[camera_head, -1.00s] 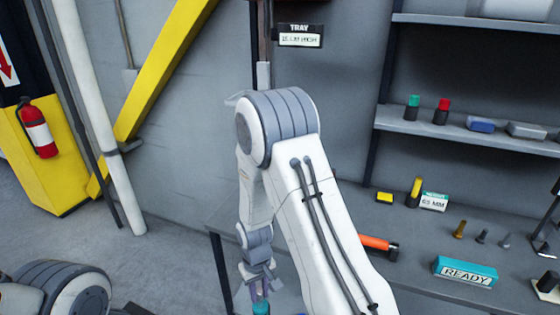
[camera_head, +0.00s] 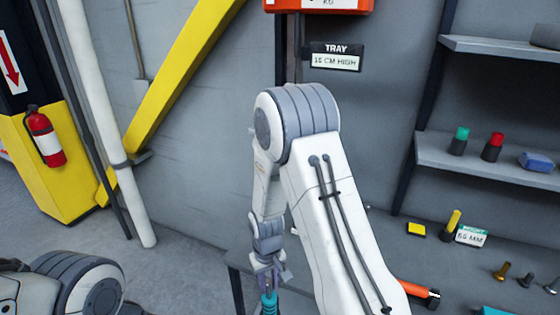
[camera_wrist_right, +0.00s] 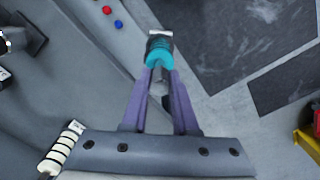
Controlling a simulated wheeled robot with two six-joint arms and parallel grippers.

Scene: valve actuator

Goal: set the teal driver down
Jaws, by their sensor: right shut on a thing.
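The teal driver (camera_head: 269,303) is in my right gripper (camera_head: 268,277), at the bottom edge of the head view near the left end of the grey bench (camera_head: 385,232). In the right wrist view, the driver (camera_wrist_right: 159,50) has a teal grip with a grey part below it, and it sits between the two purple fingers of my right gripper (camera_wrist_right: 159,76), which are shut on it. I cannot tell whether the driver touches any surface. My left gripper is out of view; only part of my left arm shows at the lower left.
An orange-handled tool (camera_head: 415,289), a yellow block (camera_head: 416,230), a size sign (camera_head: 471,236) and bolts (camera_head: 503,270) are on the bench. A shelf (camera_head: 480,160) holds capped items. A "TRAY" sign (camera_head: 336,58) hangs on the wall. A striped cylinder (camera_wrist_right: 61,150) shows at lower left.

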